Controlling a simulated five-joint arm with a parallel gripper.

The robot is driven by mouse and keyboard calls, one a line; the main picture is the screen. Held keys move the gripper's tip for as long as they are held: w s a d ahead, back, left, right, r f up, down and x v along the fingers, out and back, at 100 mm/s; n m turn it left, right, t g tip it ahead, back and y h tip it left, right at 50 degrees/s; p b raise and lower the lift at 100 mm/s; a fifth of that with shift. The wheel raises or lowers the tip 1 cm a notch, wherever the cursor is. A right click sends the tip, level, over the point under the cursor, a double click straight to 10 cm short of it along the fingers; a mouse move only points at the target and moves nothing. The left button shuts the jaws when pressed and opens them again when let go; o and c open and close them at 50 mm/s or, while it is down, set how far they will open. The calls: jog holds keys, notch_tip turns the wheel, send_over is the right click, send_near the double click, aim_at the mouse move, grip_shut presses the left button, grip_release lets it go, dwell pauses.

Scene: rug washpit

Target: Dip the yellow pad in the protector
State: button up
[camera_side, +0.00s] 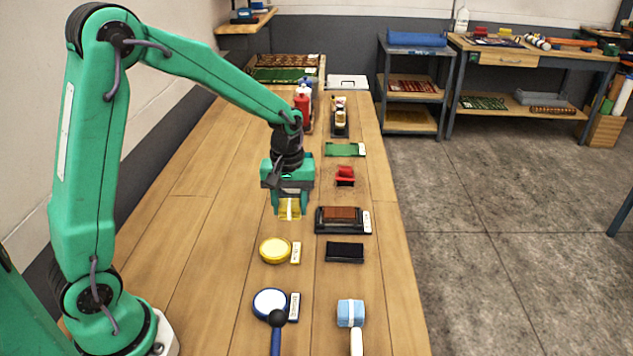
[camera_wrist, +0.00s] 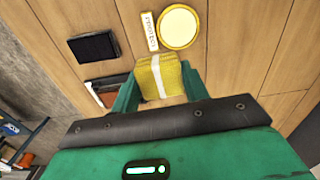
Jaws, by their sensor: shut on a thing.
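The yellow pad (camera_side: 289,210), with a pale band around it, is between the fingers of my gripper (camera_side: 290,203), which is shut on it. It also shows in the wrist view (camera_wrist: 158,78), held by my gripper (camera_wrist: 160,88) between both green fingers. The protector is a round dish (camera_side: 275,250) with a yellow rim and pale yellow inside, beside a white label (camera_side: 296,253). In the wrist view the dish (camera_wrist: 179,27) lies just beyond the pad, and its label (camera_wrist: 150,31) seems to read "PROTECT". The pad appears above the table and apart from the dish.
A black pad (camera_side: 345,252) lies right of the dish, and a black tray with a brown block (camera_side: 341,213) is behind it. A red object (camera_side: 345,176) stands further back. The table's left side is clear.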

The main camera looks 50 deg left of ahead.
send_over(275, 247)
jog(key=shift+f, duration=0.35)
jog(key=shift+f, duration=0.15)
jog(key=shift+f, duration=2.85)
jog(key=shift+s+f, duration=0.1)
jog(key=shift+f, duration=0.55)
dwell(0.8)
jog(key=shift+r, duration=0.15)
notch_tip(275, 247, up, 7)
dwell(1.0)
jog(key=shift+d, duration=0.1)
dwell(0.5)
